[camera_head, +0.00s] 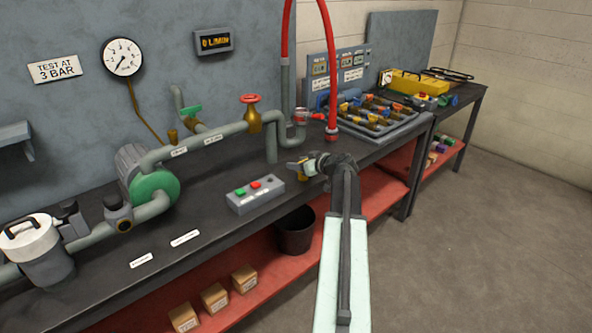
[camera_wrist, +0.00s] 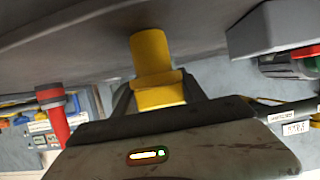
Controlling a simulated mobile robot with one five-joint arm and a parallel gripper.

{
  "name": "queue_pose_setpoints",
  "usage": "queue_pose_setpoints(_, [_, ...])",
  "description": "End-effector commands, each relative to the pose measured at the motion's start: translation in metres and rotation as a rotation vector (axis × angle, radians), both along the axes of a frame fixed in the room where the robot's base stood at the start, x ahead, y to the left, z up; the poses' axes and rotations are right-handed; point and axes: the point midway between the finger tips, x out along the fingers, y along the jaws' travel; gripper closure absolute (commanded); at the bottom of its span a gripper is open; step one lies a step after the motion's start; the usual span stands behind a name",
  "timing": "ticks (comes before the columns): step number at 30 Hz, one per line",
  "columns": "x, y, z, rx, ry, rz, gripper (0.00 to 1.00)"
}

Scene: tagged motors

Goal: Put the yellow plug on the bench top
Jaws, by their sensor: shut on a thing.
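My gripper (camera_head: 302,168) is at the front part of the bench top (camera_head: 215,168), right of the grey button box. In the wrist view my gripper (camera_wrist: 160,92) is shut on the yellow plug (camera_wrist: 152,55), with a finger on each side of it. The plug has a thick round end, a collar and a narrower part. Its round end points at the grey bench surface (camera_wrist: 90,40); I cannot tell whether it touches. In the head view the plug (camera_head: 302,175) shows only as a small yellow patch, mostly hidden by my gripper.
The button box (camera_head: 255,193) stands close left of my gripper. A red hose (camera_head: 331,105) and a tray of valves (camera_head: 378,118) are behind and right. Pipes with a red-wheeled valve (camera_head: 252,115) run behind. A dark bucket (camera_head: 296,232) is below the edge. Bare bench top lies around the box.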

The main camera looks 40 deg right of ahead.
Motion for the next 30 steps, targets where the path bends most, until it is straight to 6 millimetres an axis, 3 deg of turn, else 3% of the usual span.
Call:
queue_pose_setpoints(9, [0.001, 0.001, -0.003, 0.000, 0.000, 0.002, 0.92])
queue_pose_setpoints(10, [0.001, 0.001, -0.001, 0.000, 0.000, 0.002, 0.43])
queue_pose_setpoints(12, [0.001, 0.001, -0.001, 0.000, 0.000, 0.002, 0.30])
queue_pose_setpoints(23, [-0.001, 0.001, 0.006, 0.000, 0.000, 0.001, 0.30])
queue_pose_setpoints(30, [-0.052, 0.006, 0.028, 0.001, 0.000, -0.003, 0.30])
